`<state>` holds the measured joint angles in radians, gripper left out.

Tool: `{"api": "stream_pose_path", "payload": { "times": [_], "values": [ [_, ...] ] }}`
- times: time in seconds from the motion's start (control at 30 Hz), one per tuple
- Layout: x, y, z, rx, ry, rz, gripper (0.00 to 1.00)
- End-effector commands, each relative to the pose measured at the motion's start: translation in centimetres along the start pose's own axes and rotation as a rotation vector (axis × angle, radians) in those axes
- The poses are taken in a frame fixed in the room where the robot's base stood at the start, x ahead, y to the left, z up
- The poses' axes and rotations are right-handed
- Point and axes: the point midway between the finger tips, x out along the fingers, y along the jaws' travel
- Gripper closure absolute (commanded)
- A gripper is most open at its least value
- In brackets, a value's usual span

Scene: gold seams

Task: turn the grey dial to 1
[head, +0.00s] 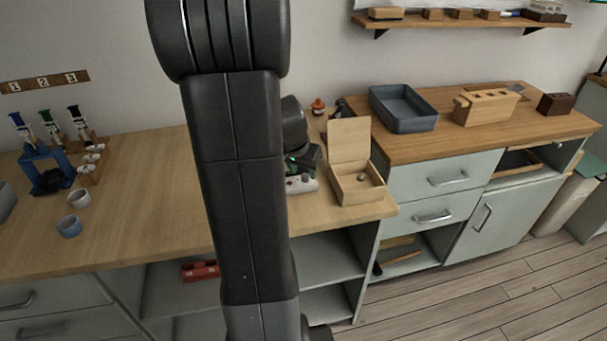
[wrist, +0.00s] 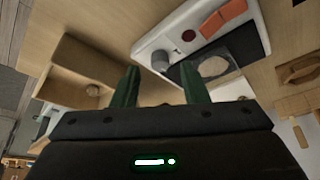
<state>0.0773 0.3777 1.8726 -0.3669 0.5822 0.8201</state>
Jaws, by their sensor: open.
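A white panel device (wrist: 150,43) lies on the wooden worktop in the wrist view. A small grey dial (wrist: 160,61) stands up near one edge of it, beside a dark red button (wrist: 188,36) and an orange-red part (wrist: 222,20). My gripper (wrist: 160,82) is open, with its two green fingers apart and the dial showing between and beyond their tips. I cannot tell whether they touch it, or read its setting. In the head view the device (head: 303,186) is partly hidden by my arm and gripper, and the dial cannot be made out.
An open wooden box (head: 357,188) with a raised lid stands close to the device's right. A blue-grey tray (head: 403,108) sits on the right-hand counter. The worktop left of my arm is largely clear.

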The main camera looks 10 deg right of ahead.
Motion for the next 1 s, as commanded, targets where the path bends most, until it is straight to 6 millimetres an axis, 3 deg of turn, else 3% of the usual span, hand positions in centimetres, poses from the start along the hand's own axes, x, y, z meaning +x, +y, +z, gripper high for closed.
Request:
{"api": "stream_pose_path", "payload": {
  "times": [0.2, 0.53, 0.57, 0.77, 1.0],
  "values": [
    [2.0, 0.0, 0.0, -0.001, -0.001, 0.001, 0.60],
    [2.3, 0.0, 0.0, -0.001, 0.001, 0.000, 0.60],
    [2.3, 0.0, 0.0, -0.001, 0.001, 0.000, 0.62],
    [2.3, 0.0, 0.0, -0.001, 0.001, 0.000, 1.00],
    [2.2, 0.0, -0.1, -0.009, 0.000, -0.004, 1.00]
  ]
}}
